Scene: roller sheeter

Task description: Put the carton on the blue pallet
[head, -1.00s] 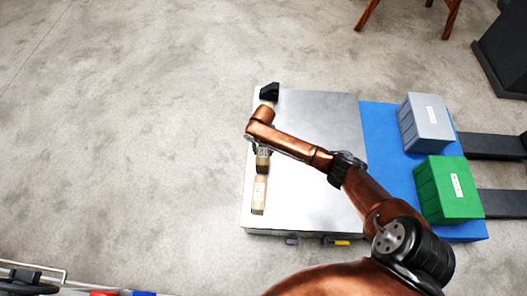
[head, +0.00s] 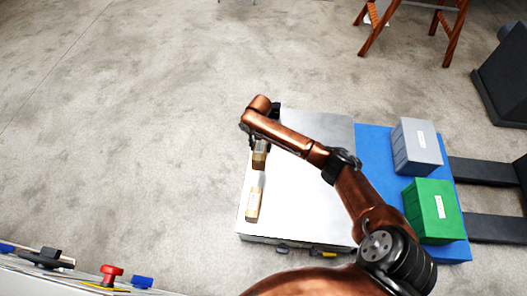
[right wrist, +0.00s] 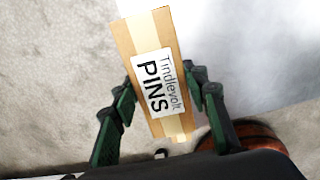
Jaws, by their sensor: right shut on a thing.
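My right gripper (head: 260,145) is shut on a tan carton (head: 260,157), over the left part of the metal table. In the right wrist view the carton (right wrist: 155,80) is between the two dark green fingers, with a white label reading "Tindlevolt PINS". The height of its underside cannot be told. A second tan carton (head: 254,204) lies on the table nearer to me, apart from the held one. The blue pallet (head: 376,150) is to the right of the table, partly hidden by my right arm. My left gripper is not in view.
A grey box (head: 417,146) and a green box (head: 433,211) stand on the pallet's right part. Its left strip is bare where visible. The metal table (head: 310,125) adjoins the pallet. Dark forks (head: 487,171) extend at the right. A wooden stool (head: 440,20) stands farther back.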

